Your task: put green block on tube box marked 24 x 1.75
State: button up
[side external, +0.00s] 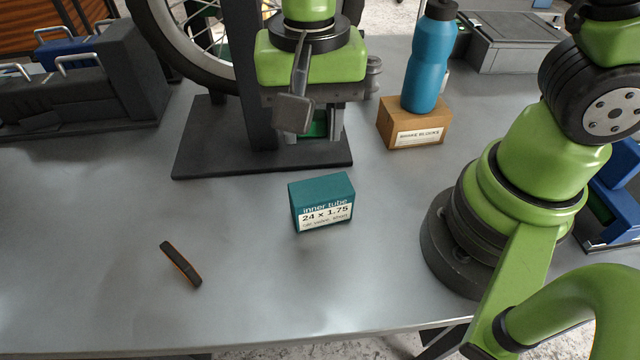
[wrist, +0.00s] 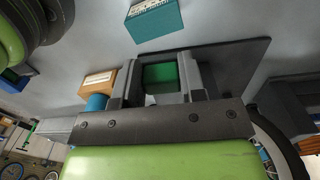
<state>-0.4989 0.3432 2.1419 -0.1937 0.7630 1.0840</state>
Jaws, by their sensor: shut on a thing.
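My gripper (side external: 312,127) is shut on a green block (side external: 316,124), which is mostly hidden by the gripper body in the side view. In the wrist view the green block (wrist: 160,75) shows between the two fingers. The teal tube box (side external: 322,203) marked 24 x 1.75 stands on the table in front of the gripper, label facing the side camera. It also shows in the wrist view (wrist: 154,20), apart from the block. Its top is bare.
A wheel stand's dark base (side external: 215,160) lies under and behind my gripper, with a wheel (side external: 190,45) behind. A brown box (side external: 412,122) carrying a blue bottle (side external: 428,62) stands right. A small dark bar (side external: 181,264) lies front left. The front table is otherwise clear.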

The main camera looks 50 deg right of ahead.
aim_at(323, 134)
jog(key=f, duration=0.1)
jog(key=d+f, duration=0.1)
jog(key=f, duration=0.2)
jog(key=shift+s+d+f, duration=0.15)
jog(key=shift+s+f, duration=0.05)
jog(key=shift+s, duration=0.1)
jog(key=shift+w+f, duration=0.1)
jog(key=shift+f, duration=2.55)
jog(key=shift+f, duration=0.1)
jog(key=o, duration=0.9)
